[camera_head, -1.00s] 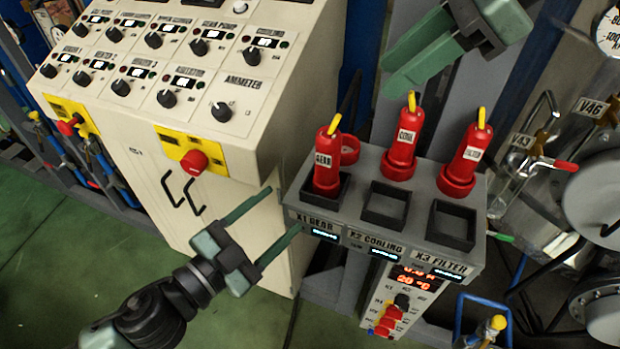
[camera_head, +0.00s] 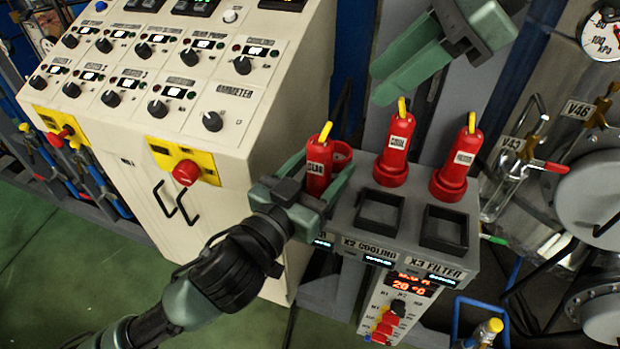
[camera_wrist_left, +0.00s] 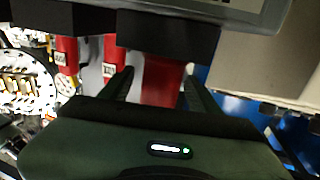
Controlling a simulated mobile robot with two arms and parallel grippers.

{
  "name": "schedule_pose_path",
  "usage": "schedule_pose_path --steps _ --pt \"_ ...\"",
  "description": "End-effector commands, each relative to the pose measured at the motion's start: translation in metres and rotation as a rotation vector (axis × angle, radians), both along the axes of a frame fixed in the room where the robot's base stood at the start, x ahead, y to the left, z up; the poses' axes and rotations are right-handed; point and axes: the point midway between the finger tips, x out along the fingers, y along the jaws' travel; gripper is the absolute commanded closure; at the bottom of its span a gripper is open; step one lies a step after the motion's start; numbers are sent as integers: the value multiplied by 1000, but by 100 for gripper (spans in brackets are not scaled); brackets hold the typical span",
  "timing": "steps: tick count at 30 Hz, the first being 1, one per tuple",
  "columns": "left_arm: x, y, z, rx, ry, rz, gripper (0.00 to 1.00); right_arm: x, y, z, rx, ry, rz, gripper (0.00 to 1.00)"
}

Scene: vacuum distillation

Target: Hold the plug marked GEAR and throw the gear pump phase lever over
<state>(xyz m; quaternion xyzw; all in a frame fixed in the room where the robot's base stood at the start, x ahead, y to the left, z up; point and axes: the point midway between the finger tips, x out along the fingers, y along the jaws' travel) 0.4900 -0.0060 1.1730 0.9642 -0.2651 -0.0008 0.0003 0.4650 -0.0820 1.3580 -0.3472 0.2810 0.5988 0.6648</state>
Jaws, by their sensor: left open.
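The red GEAR plug (camera_head: 318,172) has a yellow top and a white label and stands upright in the socket box; its socket is hidden behind my gripper. My left gripper (camera_head: 318,186) is open, with one finger on each side of this plug. In the left wrist view the red plug (camera_wrist_left: 162,80) shows between the two dark fingers, with a small gap on its left; contact on the right is unclear. My right gripper (camera_head: 405,55) hangs at the top, above and behind the plugs, with nothing visible in it. I cannot pick out the gear pump phase lever.
Two more red plugs, the cooling one (camera_head: 394,150) and the filter one (camera_head: 456,165), stand behind two empty black sockets (camera_head: 380,212). A cream control cabinet (camera_head: 225,150) with knobs and red buttons stands left. Valves and metal vessels (camera_head: 590,190) crowd the right.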

Motion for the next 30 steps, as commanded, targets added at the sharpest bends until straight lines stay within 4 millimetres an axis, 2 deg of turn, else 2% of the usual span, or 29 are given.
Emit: schedule_pose_path --steps 6,14,17,21,23,24,27,30 --pt "15 -9 0 0 0 0 38 0 0 0 0 0 0 64" --pt "16 -9 0 0 0 0 38 0 0 0 0 0 0 64" --pt "16 -9 0 1 -1 0 60 0 0 0 0 0 0 64" --pt "16 -9 0 1 -1 0 99 0 0 0 0 0 0 64" --pt "16 -9 0 1 -1 0 100 0 0 0 0 0 0 64" --pt "16 -9 0 1 -1 0 72 0 0 0 0 0 0 64" --pt "16 -9 0 1 -1 0 100 0 0 0 0 0 0 64" --pt "16 -9 0 1 -1 0 100 0 0 0 0 0 0 64"
